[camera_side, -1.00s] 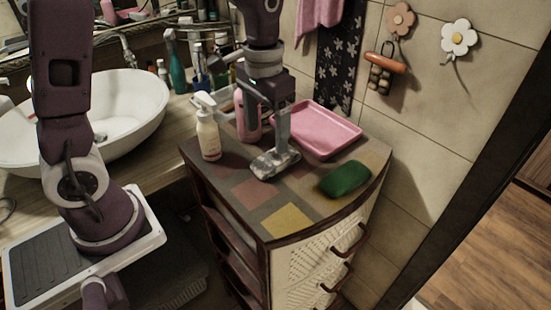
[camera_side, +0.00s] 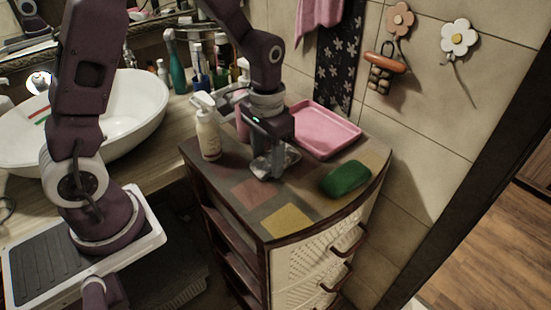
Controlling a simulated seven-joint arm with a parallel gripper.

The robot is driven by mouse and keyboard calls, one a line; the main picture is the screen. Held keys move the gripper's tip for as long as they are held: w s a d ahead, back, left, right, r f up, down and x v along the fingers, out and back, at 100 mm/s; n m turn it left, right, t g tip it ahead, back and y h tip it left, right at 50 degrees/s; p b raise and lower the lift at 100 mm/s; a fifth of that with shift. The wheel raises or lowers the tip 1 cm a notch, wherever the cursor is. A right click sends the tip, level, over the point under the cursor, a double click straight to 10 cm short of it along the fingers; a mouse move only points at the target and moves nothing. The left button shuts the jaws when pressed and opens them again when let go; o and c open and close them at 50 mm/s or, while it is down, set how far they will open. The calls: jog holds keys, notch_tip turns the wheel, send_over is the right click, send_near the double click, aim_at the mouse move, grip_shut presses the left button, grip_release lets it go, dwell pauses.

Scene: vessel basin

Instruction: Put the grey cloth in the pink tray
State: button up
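The grey cloth (camera_side: 261,167) lies crumpled on the patchwork top of the cabinet, left of the green object. My gripper (camera_side: 270,158) is down at the cloth, pointing downward, with its fingers at or in the cloth. The fingertips are partly lost against the grey cloth, so I cannot tell whether they are closed on it. The pink tray (camera_side: 325,133) stands empty at the back of the cabinet top, behind and to the right of my gripper.
A green sponge-like object (camera_side: 346,179) lies at the right of the cabinet top. A cream pump bottle (camera_side: 208,130) stands left of my gripper. A pink bottle (camera_side: 242,112) is partly hidden behind my gripper. The front of the top is clear.

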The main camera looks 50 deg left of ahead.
jog(key=c, duration=0.4)
notch_tip(320, 180, up, 17)
jog(key=w+d+f, duration=0.1)
jog(key=f, duration=0.3)
jog(key=w+f, duration=0.2)
jog(key=f, duration=0.2)
jog(key=w+d+f, duration=0.1)
jog(key=w+f, duration=0.1)
jog(key=f, duration=0.2)
jog(key=shift+w+d+f, duration=0.1)
jog(key=shift+w+d, duration=0.15)
jog(key=shift+d, duration=0.1)
send_near(321, 141)
jog(key=shift+f, duration=2.8)
jog(key=shift+f, duration=0.55)
